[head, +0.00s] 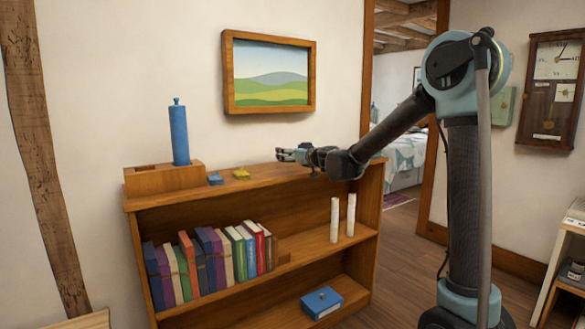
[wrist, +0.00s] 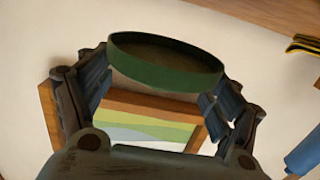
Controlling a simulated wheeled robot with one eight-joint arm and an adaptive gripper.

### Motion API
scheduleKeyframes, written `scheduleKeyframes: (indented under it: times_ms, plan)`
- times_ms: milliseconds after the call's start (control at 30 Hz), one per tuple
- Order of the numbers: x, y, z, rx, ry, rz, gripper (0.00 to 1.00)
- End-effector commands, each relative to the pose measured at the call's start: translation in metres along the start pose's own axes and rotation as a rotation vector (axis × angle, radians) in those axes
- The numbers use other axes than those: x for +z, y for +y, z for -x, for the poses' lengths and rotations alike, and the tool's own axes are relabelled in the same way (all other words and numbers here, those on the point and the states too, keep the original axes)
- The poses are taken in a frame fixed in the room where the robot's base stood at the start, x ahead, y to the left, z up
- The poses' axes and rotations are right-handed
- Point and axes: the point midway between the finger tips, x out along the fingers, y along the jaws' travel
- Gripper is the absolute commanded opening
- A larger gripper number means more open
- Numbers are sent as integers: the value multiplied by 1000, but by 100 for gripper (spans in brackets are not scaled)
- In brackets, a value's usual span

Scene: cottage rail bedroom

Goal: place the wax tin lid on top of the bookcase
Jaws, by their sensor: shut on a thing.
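The wax tin lid (wrist: 165,66) is a round, shallow dark green piece in the wrist view. My gripper (wrist: 160,82) is shut on it, with a finger at each side of its rim. In the head view my gripper (head: 291,155) is over the right part of the bookcase top, near the back wall. I cannot make out the lid clearly there. The bookcase (head: 283,177) is wooden with open shelves. Its top edge also shows at the upper right of the wrist view (wrist: 262,14). I cannot tell the gap between lid and top.
On the bookcase top stand a wooden box (head: 160,180), a blue bottle (head: 179,135), a small blue item (head: 215,179) and a yellow item (head: 241,173). The top right of these is clear. A framed picture (head: 268,73) hangs behind. Books (head: 215,259) fill a shelf below.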

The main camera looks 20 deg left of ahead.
Motion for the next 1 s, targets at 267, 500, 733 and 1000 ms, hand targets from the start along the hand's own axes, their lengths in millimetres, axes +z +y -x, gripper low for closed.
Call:
scheduleKeyframes:
  times_ms: [267,500,733,1000]
  plan:
    - [27,5,0,5,0,0,60]
    - [49,5,-1,6,0,0,60]
    - [49,5,-1,5,0,0,60]
    - [50,4,-1,5,0,0,100]
